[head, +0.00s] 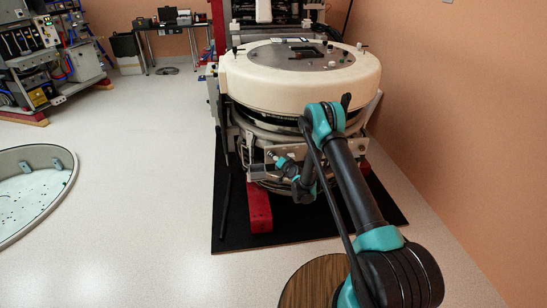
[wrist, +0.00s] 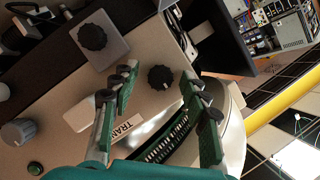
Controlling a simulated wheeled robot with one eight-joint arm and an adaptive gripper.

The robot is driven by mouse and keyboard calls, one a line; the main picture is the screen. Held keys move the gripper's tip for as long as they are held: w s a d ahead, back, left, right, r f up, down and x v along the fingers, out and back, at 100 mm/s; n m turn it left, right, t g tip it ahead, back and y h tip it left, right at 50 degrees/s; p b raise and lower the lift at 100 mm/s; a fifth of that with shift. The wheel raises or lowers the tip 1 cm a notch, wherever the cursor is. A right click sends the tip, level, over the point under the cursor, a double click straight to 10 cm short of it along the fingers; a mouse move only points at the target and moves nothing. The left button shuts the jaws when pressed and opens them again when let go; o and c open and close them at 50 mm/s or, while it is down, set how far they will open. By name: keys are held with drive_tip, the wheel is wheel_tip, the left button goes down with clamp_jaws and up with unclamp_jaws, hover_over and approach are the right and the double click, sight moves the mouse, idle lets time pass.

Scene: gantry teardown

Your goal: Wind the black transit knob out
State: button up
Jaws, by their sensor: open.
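A black ribbed knob (wrist: 160,78) stands on a beige panel (wrist: 60,110) in the wrist view, close to a white label (wrist: 128,131) reading "TRAN", the rest hidden. My gripper (wrist: 161,82) is open, with one green-padded finger on each side of this knob in the picture. I see no contact, and cannot tell the depth gap. A second, larger black knob (wrist: 92,37) sits on a grey square plate, left of the fingers. In the head view my gripper (head: 272,155) is small, at the front underside of the machine; the knob cannot be made out there.
The big round cream-covered gantry (head: 300,95) lies on a stand over a black mat (head: 310,228). A grey knob (wrist: 18,131) and small green button (wrist: 35,168) are on the panel's left. A round wooden top (head: 312,282) is in front.

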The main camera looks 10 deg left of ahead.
clamp_jaws()
idle(0.5)
drive_tip(key=shift+s+a+f+n+t+h, duration=0.15)
drive_tip(key=shift+n+t+h, duration=0.5)
drive_tip(key=shift+n+h, duration=1.5)
drive_tip(key=shift+a+r+n+t+h, duration=0.15)
drive_tip(key=shift+n+t+h, duration=0.65)
drive_tip(key=shift+n, duration=2.5)
drive_tip(key=shift+s+a+f+n+t+h, duration=0.15)
drive_tip(key=shift+n+t+h, duration=0.4)
drive_tip(key=shift+n+h, duration=1.65)
drive_tip(key=shift+n+y, duration=0.35)
drive_tip(key=shift+n, duration=0.4)
